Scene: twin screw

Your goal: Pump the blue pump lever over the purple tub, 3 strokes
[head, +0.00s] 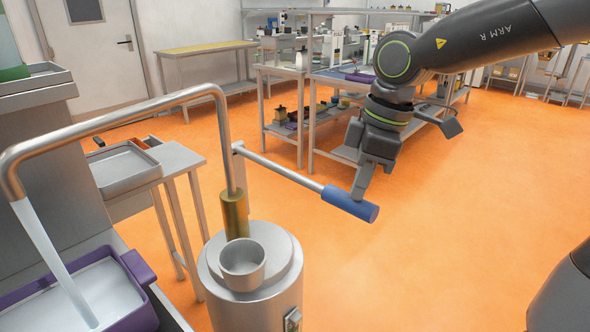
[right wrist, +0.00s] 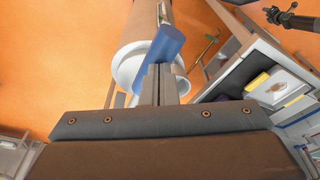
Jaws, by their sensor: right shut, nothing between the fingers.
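The pump lever is a grey rod with a blue grip (head: 350,203), reaching right from the pump and sloping down to its outer end. My right gripper (head: 360,191) is shut and empty, its fingertips at the top of the blue grip, seemingly touching it. In the right wrist view the shut fingers (right wrist: 160,86) overlap the blue grip (right wrist: 168,45). The purple tub (head: 137,267) is at the lower left, partly cut off. A pale stream of water (head: 50,260) falls from the curved spout (head: 120,114) into it. My left gripper is out of view.
A metal cylinder (head: 250,283) with a small cup (head: 242,262) on top stands below the pump's brass part (head: 235,215). A side table with a grey tray (head: 122,168) is at left. Shelves (head: 310,110) stand behind.

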